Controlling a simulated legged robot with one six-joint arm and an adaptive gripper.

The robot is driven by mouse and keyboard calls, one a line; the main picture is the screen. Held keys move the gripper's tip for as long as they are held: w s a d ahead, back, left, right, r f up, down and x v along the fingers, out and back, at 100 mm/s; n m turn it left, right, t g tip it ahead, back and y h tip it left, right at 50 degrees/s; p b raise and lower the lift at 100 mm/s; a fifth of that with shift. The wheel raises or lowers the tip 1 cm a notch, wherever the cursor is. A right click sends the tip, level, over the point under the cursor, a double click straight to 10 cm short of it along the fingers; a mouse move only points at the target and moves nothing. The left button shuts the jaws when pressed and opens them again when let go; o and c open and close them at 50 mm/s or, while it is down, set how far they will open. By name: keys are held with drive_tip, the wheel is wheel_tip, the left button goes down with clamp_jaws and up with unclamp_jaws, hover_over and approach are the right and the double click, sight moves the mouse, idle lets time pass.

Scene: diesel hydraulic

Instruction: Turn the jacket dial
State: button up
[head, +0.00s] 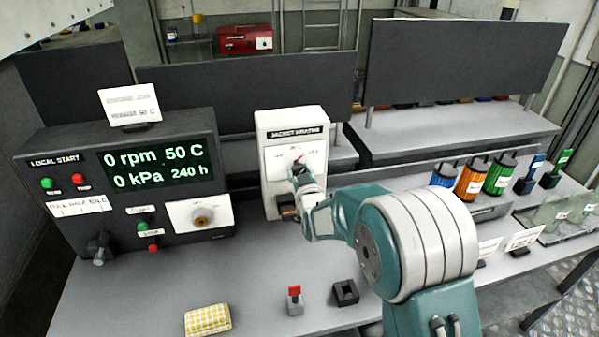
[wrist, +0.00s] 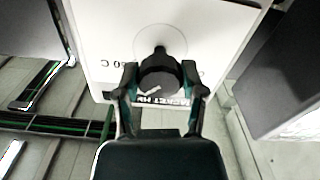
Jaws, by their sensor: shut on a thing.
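The jacket heating box (head: 267,192) is a white upright unit at the middle of the bench, with a black title strip at its top. In the wrist view its black round dial (wrist: 158,80) has a pale pointer mark and sits on the white panel, which appears upside down. My gripper (wrist: 158,70) has one finger on each side of the dial and is shut on it. In the head view my gripper (head: 299,172) is at the front of the box and largely hides the dial.
A dark console (head: 60,190) on the left shows 0 rpm, 50 C, 0 kPa and 240 h. A yellow checked cloth (head: 207,320), a red-topped switch (head: 295,300) and a black holder (head: 345,292) are on the front bench. Coloured canisters (head: 471,180) stand at right.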

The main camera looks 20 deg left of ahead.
drive_tip(key=n, duration=0.5)
drive_tip(key=shift+a+n, duration=0.1)
drive_tip(key=shift+n, duration=0.2)
drive_tip(key=n, duration=1.1)
drive_tip(key=shift+s+f, duration=0.1)
drive_tip(key=shift+f, duration=0.05)
drive_tip(key=n, duration=0.3)
drive_tip(key=shift+f+n, duration=0.15)
drive_tip(key=shift+n, duration=0.55)
drive_tip(key=shift+s+f, duration=0.1)
drive_tip(key=shift+f, duration=0.05)
drive_tip(key=o, duration=1.1)
drive_tip(key=shift+a, duration=0.15)
drive_tip(key=shift+o, duration=0.2)
drive_tip(key=shift+a, duration=0.1)
